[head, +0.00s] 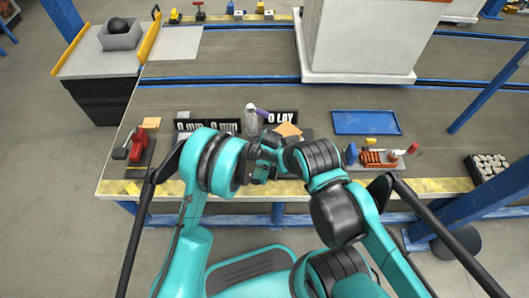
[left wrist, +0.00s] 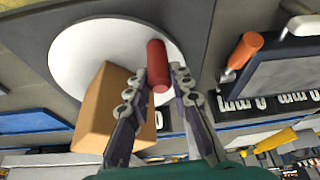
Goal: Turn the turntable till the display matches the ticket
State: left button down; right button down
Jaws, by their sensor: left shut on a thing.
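The turntable (left wrist: 75,58) is a white round disc in the left wrist view. A tan box (left wrist: 102,108) stands on it, and a red upright peg (left wrist: 157,62) rises near its edge. My left gripper (left wrist: 161,76) has its two fingers closed around the red peg. In the head view the tan box (head: 288,130) shows behind my arms, which hide most of the disc. I cannot make out a ticket. My right gripper (head: 268,150) is largely hidden where my arms meet, its jaws unclear.
A red tool (head: 138,142) lies at the left, and a blue tray (head: 366,122) at the right. Bare bench top shows around the tray.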

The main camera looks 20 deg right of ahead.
pick_arm(q)
jog(key=shift+s+d+n, duration=0.15)
jog(key=shift+s+n, duration=0.15)
jog(key=shift+n, duration=0.1)
dwell(0.4)
jog(key=c, duration=1.6)
grip_release()
